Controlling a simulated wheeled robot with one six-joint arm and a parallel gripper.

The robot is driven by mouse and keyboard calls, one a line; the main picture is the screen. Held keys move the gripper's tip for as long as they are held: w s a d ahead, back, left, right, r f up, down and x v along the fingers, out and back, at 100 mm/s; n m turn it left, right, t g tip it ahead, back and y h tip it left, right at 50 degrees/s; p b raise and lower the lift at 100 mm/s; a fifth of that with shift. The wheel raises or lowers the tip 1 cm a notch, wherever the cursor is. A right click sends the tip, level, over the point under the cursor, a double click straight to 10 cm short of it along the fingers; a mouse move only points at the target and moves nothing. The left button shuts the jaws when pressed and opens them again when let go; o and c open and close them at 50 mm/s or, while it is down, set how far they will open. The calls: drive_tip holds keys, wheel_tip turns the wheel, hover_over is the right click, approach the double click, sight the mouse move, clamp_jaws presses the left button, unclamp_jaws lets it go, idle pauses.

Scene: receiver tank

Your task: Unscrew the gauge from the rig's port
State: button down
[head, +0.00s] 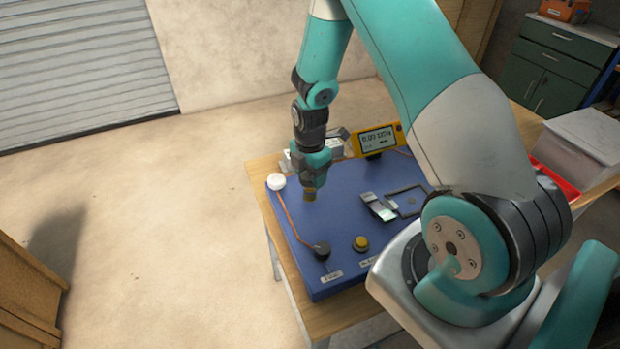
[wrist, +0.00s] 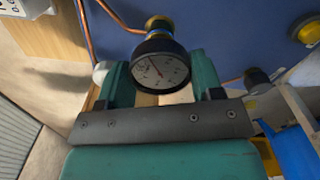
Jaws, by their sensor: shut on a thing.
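The gauge (wrist: 160,70) has a round black case and a white dial with a dark needle. It sits between my two teal fingers in the wrist view, and my gripper (head: 310,177) is shut on it. A brass fitting (wrist: 158,23) shows at the gauge's far side, against the blue rig panel. In the head view my gripper points down over the rig (head: 335,232), with a brass piece (head: 309,193) just below the fingers. The gauge dial is hidden there. I cannot tell whether the thread is still engaged in the port.
The rig carries a white knob (head: 277,181), a copper tube (head: 291,219), a black knob (head: 322,251), a yellow button (head: 361,243), a metal latch (head: 378,207) and a yellow display (head: 378,139). A red tray (head: 556,180) and a clear bin (head: 592,133) stand at right.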

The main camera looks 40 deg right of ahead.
drive_tip(key=shift+n, duration=0.7)
drive_tip(key=shift+r+p, duration=2.35)
drive_tip(key=shift+r, duration=0.75)
drive_tip(key=shift+f, duration=0.1)
